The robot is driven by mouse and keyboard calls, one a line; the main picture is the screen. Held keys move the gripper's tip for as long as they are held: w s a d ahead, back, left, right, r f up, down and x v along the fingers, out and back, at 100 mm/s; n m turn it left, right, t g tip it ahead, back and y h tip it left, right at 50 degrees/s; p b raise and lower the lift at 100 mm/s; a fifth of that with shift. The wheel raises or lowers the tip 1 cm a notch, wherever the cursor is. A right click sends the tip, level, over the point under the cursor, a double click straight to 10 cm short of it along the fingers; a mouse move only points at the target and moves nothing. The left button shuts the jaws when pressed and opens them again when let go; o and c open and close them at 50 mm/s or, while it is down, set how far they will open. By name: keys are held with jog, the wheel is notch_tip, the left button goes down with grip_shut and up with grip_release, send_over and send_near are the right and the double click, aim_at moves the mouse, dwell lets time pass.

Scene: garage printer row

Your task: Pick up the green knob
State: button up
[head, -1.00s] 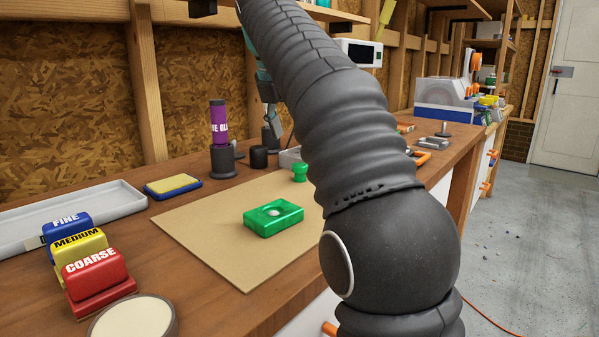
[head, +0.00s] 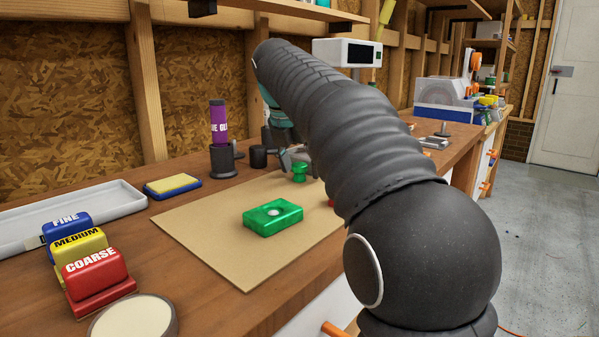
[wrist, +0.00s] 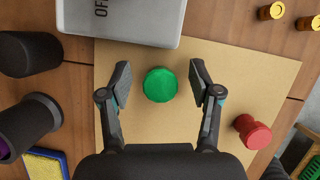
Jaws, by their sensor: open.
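The green knob (head: 300,172) stands upright on the tan board (head: 190,225), behind the green block (head: 273,217) with a pale round spot on top. In the wrist view the knob (wrist: 160,85) is seen from above as a round green top. My gripper (wrist: 160,82) is open, with one finger on each side of the knob and gaps on both sides. I cannot tell the exact height of the fingertips over the board. In the head view my gripper (head: 290,158) is small and partly hidden by my arm, close to the knob.
A red knob (wrist: 252,131) stands on the board right of my gripper in the wrist view. A grey box (wrist: 120,18) lies just beyond the fingers. Dark cylinders (wrist: 28,54) stand to the left. A purple glue stick (head: 218,122) stands in a holder; sanding blocks (head: 92,268) sit front left.

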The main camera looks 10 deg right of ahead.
jog(key=c, duration=1)
jog(key=shift+r, duration=0.2)
